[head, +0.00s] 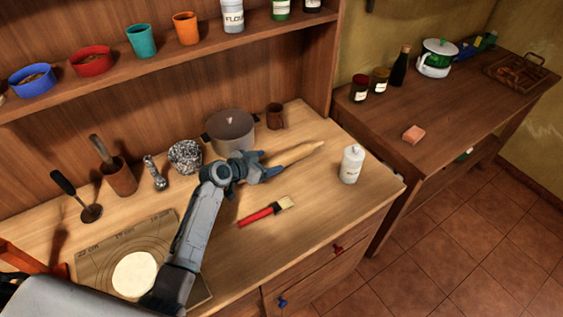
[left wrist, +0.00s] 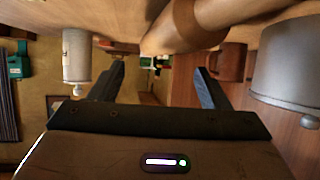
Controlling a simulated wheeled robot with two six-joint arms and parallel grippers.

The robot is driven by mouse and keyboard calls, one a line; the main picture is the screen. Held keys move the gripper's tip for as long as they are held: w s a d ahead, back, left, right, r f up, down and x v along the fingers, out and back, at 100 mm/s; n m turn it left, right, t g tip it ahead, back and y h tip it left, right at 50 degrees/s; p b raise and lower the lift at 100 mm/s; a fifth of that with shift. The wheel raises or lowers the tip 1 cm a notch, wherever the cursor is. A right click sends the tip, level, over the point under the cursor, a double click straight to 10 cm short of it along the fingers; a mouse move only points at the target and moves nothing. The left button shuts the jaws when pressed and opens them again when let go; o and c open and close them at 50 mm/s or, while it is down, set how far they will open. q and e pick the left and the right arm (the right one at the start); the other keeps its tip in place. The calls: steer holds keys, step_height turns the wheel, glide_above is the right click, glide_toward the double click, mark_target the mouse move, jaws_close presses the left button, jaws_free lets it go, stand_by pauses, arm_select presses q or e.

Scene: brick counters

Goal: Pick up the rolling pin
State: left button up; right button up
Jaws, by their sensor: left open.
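The wooden rolling pin (head: 297,153) lies on the wooden counter (head: 318,200), pointing to the right, in front of the pot. My left gripper (head: 272,165) is open and empty at the pin's near-left end, which it partly hides in the head view. In the left wrist view, which is upside down, the pin (left wrist: 195,22) shows large at the top, beyond the open fingers (left wrist: 161,80). I cannot tell whether a finger touches it. My right gripper is not in view.
A grey pot (head: 230,133) and a brown mug (head: 275,116) stand behind the pin. A red-handled brush (head: 265,211) lies in front. A rolling mat with dough (head: 135,275) is at the left.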

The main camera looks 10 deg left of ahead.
mark_target(278, 159)
arm_select(q)
steer(key=shift+w+d+f, duration=0.15)
steer(key=shift+w+d, duration=0.15)
steer(key=b+x, duration=0.1)
steer(key=x, duration=0.2)
steer(key=b+x, duration=0.1)
steer(key=x, duration=0.1)
steer(key=shift+a+f+b, duration=0.35)
steer(key=shift+f, duration=0.05)
steer(key=shift+w+d, duration=0.15)
steer(key=shift+c, duration=0.9)
steer(key=c, duration=1.1)
steer(key=shift+c, duration=0.3)
steer(key=shift+r, duration=0.1)
